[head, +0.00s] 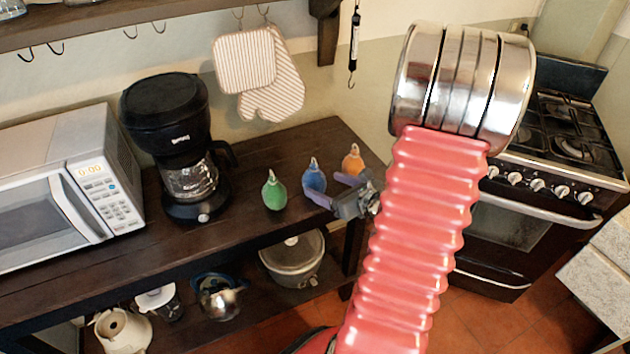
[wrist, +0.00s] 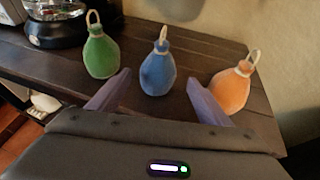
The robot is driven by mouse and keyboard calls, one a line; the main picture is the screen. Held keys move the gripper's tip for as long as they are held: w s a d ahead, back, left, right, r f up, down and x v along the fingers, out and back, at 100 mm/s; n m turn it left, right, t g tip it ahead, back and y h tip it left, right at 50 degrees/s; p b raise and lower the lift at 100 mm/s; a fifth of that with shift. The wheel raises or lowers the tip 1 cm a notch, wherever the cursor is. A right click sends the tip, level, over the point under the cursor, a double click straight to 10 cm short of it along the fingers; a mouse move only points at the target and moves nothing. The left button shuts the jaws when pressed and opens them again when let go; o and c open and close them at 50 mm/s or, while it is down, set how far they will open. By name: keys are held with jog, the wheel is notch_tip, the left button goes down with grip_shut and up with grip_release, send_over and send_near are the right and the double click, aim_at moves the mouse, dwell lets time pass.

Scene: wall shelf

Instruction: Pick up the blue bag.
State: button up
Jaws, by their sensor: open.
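The blue bag (head: 314,180) stands upright on the dark wooden shelf top (head: 250,232), between a green bag (head: 274,192) and an orange bag (head: 353,162). Each bag has a pale loop on top. My gripper (head: 337,190) is open beside the blue bag, on its right in the head view. In the wrist view the blue bag (wrist: 158,70) stands just beyond the open fingertips (wrist: 158,82), roughly centred between them. Nothing is held. I cannot tell whether a finger touches the bag.
The green bag (wrist: 101,55) and orange bag (wrist: 232,88) stand close on either side. A coffee maker (head: 180,140) and a microwave (head: 70,185) are further left. Pots (head: 292,258) sit on the lower shelf. A stove (head: 540,180) stands at the right.

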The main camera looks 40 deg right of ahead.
aim_at(315, 181)
jog(key=shift+w+f, duration=0.1)
jog(key=shift+w, duration=0.15)
jog(key=shift+x, duration=2.6)
jog(key=shift+a+f, duration=0.1)
jog(key=shift+a, duration=0.05)
jog(key=shift+c, duration=0.6)
jog(key=c, duration=1.2)
jog(key=shift+o, duration=0.2)
jog(key=shift+r, duration=0.2)
jog(key=shift+r, duration=4.85)
